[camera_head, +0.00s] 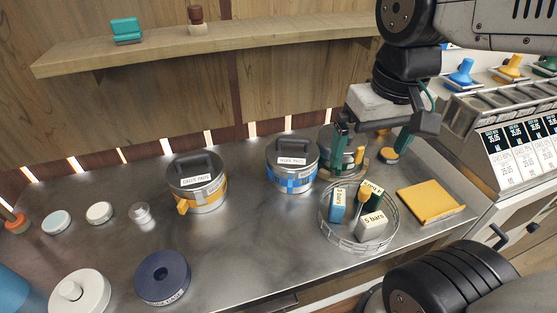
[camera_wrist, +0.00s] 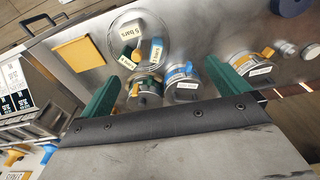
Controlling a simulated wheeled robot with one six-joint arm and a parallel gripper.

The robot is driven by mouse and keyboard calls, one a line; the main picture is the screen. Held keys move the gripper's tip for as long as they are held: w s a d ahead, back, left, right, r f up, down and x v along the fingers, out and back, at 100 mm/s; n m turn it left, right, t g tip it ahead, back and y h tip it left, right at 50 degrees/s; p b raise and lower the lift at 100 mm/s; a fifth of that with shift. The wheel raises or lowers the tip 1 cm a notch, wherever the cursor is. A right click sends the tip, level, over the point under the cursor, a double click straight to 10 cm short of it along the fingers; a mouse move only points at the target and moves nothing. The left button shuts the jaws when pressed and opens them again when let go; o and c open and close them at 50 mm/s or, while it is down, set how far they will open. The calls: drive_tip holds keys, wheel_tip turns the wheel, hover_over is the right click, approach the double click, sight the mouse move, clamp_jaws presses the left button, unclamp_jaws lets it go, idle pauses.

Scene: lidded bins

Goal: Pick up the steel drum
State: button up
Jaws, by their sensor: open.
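Three lidded steel drums stand on the counter. One with an orange band (camera_head: 197,182) is left of centre, and one with a blue band (camera_head: 291,165) is in the middle. A third drum (camera_head: 330,142) is behind my gripper and mostly hidden; its label cannot be read. In the wrist view, this third drum (camera_wrist: 145,92) and the blue-banded drum (camera_wrist: 183,82) show between my fingers, while the orange-banded one (camera_wrist: 252,68) is to the right. My gripper (camera_head: 374,148) is open, with green fingers, above the right part of the counter. It appears empty.
A yellow tray (camera_head: 430,203) lies at right. A navy disc (camera_head: 162,278) and white lid (camera_head: 80,292) are front left. A shelf (camera_head: 210,38) runs above. The counter's middle front is clear.

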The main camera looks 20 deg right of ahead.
drive_tip(key=w+a+f+m, duration=0.1)
drive_tip(key=w+f+m, duration=0.15)
drive_tip(key=w, duration=1.25)
drive_tip(key=m+g, duration=0.1)
drive_tip(key=m, duration=0.1)
hover_over(293, 141)
drive_tip(key=shift+n, duration=0.25)
wheel_tip(293, 141, down, 9)
drive_tip(key=shift+s+r, duration=0.1)
drive_tip(key=f, duration=0.7)
drive_tip(key=shift+w+d+f, duration=0.1)
drive_tip(key=shift+w+f, duration=0.15)
drive_tip(key=shift+w, duration=0.15)
drive_tip(key=shift+r, duration=0.1)
drive_tip(key=c, duration=0.8)
